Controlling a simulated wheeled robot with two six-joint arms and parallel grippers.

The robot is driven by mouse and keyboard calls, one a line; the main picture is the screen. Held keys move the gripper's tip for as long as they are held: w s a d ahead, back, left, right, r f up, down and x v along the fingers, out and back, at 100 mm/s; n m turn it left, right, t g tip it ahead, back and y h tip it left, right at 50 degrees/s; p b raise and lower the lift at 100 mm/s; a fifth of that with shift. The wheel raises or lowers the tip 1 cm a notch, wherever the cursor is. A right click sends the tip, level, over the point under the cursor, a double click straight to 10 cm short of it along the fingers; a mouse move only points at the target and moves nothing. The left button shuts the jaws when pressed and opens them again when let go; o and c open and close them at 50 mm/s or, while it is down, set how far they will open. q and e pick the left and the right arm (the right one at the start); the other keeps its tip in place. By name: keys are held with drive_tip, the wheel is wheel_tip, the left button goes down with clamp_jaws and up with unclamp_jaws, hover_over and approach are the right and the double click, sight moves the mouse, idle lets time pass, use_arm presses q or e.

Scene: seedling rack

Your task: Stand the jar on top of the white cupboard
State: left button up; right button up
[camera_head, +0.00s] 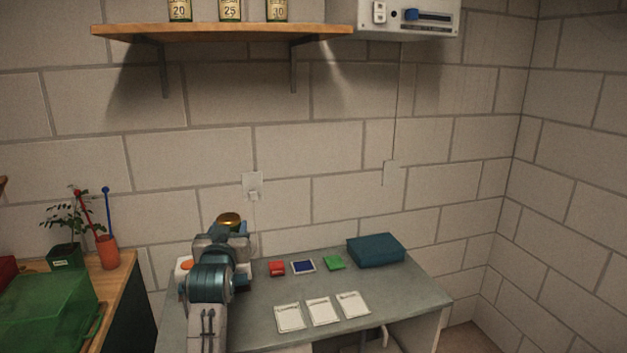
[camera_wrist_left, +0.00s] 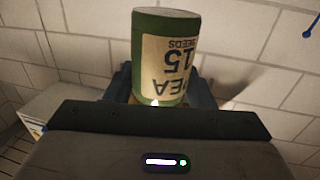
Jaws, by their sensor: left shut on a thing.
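The jar (camera_wrist_left: 166,55) is green with a cream label reading PEA 15 SEEDS, upside down in the left wrist view. My left gripper (camera_wrist_left: 160,98) is shut on it near its lid end. In the head view the jar's gold lid (camera_head: 229,219) shows just beyond my left gripper (camera_head: 225,234), over the back left of the grey-topped table; the arm hides most of the jar. I cannot pick out a white cupboard with certainty in the head view. My right gripper is not in view.
The grey table (camera_head: 255,313) holds red, blue and green small items, white cards (camera_head: 323,311) and a teal box (camera_head: 376,248). A wooden counter with a green crate (camera_head: 45,308) and a plant is left. A shelf (camera_head: 225,31) with several jars hangs above.

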use_arm(q)
drive_tip(key=s+f+h, duration=0.1)
drive_tip(key=s+f, duration=0.5)
drive_tip(key=f, duration=0.3)
drive_tip(key=s+f, duration=0.6)
drive_tip(key=s, duration=0.6)
drive_tip(key=s+a+f+m, duration=0.1)
drive_tip(key=s+f, duration=0.5)
drive_tip(key=s, duration=0.5)
drive_tip(key=shift+s+h+b, duration=0.3)
drive_tip(key=shift+s+b, duration=0.05)
